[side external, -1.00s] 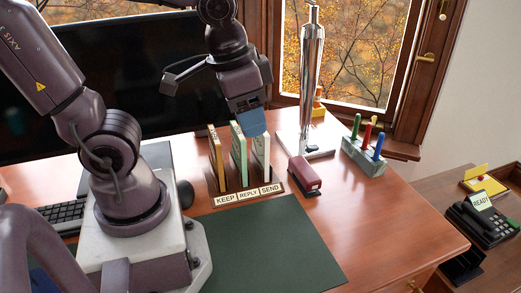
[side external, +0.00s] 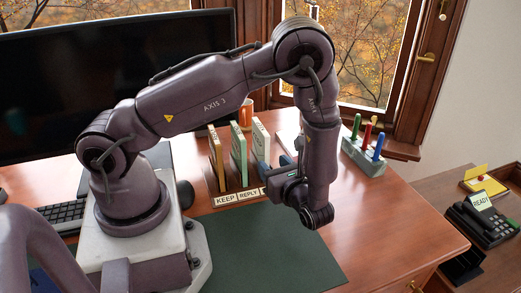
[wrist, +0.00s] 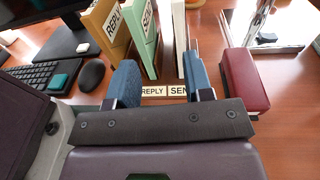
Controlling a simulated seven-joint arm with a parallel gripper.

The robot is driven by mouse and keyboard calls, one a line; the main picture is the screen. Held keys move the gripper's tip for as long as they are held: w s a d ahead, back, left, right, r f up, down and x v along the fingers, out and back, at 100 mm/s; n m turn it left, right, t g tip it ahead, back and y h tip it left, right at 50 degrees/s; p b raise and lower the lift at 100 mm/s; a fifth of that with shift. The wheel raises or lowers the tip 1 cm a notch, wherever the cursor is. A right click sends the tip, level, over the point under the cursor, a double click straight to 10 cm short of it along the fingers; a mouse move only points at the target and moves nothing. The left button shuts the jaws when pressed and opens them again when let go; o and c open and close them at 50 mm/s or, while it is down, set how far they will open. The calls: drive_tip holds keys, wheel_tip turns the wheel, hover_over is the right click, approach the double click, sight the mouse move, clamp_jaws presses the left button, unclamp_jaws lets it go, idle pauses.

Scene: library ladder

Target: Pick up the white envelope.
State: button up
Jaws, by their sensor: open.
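The white envelope (side external: 260,142) stands upright in the SEND slot of the desk sorter, right of the green one. My gripper (side external: 276,166) is low in front of it, its lower part hidden by my arm. In the wrist view, my gripper (wrist: 162,82) is open, its two blue fingers apart and nothing held between them. The white envelope (wrist: 178,35) stands beyond the fingertips, in line with the gap toward the right finger. I cannot tell whether it touches a finger.
A tan envelope (side external: 216,158) and a green envelope (side external: 239,155) stand left in the sorter (side external: 225,199). A dark red stapler (wrist: 245,80) lies close right of my right finger. A stamp rack (side external: 363,157) stands farther right. The green desk mat (side external: 250,250) is clear.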

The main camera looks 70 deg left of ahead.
sight(263, 130)
drive_tip(key=shift+m+t+y, duration=0.5)
drive_tip(key=shift+t, duration=0.2)
drive_tip(key=shift+w+a+r, duration=0.25)
drive_tip(key=shift+w+a, duration=0.05)
drive_tip(key=shift+a, duration=1.85)
drive_tip(key=shift+w+a+r, duration=0.25)
drive_tip(key=shift+a+r, duration=0.05)
drive_tip(key=shift+a, duration=1.9)
drive_tip(key=shift+w+a+r, duration=0.25)
drive_tip(key=shift+w+a, duration=0.05)
drive_tip(key=shift+a, duration=1.85)
drive_tip(key=shift+c, duration=0.2)
clamp_jaws()
